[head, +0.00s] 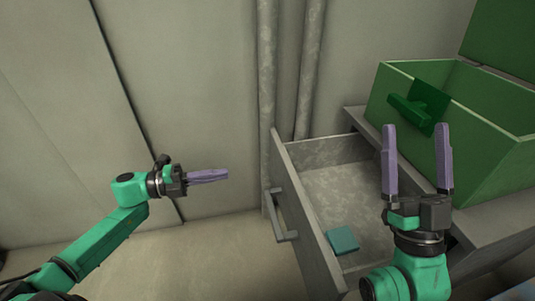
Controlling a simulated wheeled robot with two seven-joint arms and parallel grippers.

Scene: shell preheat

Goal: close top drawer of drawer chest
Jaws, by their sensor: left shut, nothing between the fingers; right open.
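The grey drawer (318,240) of the drawer chest (505,215) stands pulled out to the left, open at the top. Its front panel carries a bar handle (284,219) on the outer side. My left gripper (222,174) is shut and empty, pointing right, to the left of the drawer front and apart from it in the picture. My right gripper (416,130) is open and empty, fingers pointing up the picture. It overlaps the drawer's right part and the green box; contact cannot be told. My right arm hides part of the drawer's near side.
A small teal block (342,240) lies in the drawer. A green open box (500,130) with a dark green handle (420,105) sits on the chest, a green panel (500,40) behind it. Pipes (268,90) run up the wall behind. The floor (215,255) left of the drawer is clear.

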